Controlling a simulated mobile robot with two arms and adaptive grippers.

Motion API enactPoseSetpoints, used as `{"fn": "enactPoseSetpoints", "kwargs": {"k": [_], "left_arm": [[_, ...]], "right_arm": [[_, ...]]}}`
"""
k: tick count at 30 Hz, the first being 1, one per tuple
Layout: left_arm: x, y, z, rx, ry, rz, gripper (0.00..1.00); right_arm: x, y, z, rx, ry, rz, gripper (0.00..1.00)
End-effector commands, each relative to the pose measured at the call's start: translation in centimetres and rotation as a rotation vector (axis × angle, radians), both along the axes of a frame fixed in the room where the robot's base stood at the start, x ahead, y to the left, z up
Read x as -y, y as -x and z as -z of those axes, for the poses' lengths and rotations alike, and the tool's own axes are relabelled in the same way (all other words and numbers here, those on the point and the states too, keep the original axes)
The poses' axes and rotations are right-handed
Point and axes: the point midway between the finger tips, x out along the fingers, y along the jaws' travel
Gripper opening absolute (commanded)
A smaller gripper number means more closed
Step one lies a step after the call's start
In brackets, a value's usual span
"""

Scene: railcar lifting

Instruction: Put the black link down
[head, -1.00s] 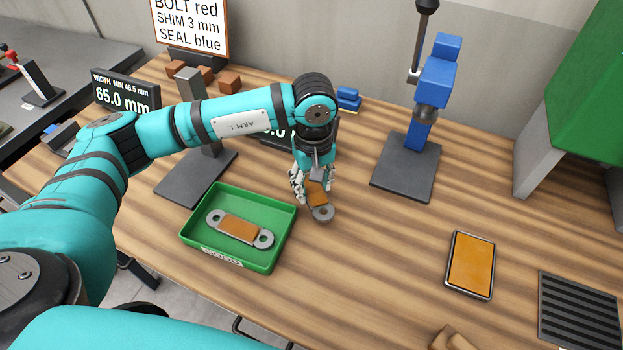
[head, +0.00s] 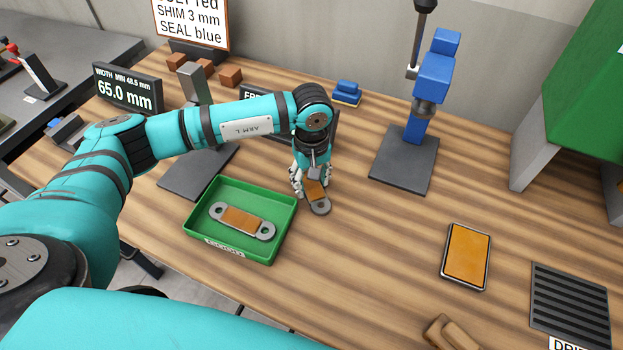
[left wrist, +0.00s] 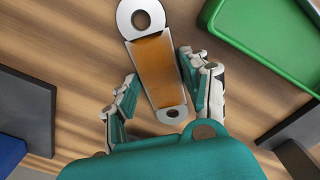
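A similar link (head: 240,221) lies in the green tray (head: 273,250). My right gripper is out of view.
A blue press-like device (head: 418,115) stands at the back on a dark plate. A metal-rimmed orange pad (head: 466,256) and a dark slotted grate (head: 570,305) lie at right. A display (head: 128,90) reads 65.0 mm.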

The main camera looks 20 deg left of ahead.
Motion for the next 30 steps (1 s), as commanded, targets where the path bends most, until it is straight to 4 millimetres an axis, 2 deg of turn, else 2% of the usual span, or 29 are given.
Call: {"fn": "enactPoseSetpoints", "kwargs": {"k": [1,3,4,14,16,30], "left_arm": [[0.0,0.0,0.0,0.000,0.000,0.000,0.56],[0.0,0.0,0.0,0.000,0.000,0.000,0.65],[0.0,0.0,0.0,0.000,0.000,0.000,0.66],[0.0,0.0,-0.5,0.000,0.000,-0.001,0.66],[0.0,-0.1,-1.0,0.003,0.000,0.000,0.66],[0.0,-0.1,-10.3,0.004,0.000,0.000,0.66]], "right_arm": [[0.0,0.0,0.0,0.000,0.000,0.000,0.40],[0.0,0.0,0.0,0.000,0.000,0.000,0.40],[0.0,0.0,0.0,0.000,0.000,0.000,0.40],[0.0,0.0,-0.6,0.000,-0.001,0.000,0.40],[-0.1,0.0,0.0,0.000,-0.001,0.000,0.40],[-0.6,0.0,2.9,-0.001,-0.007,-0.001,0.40]]}}
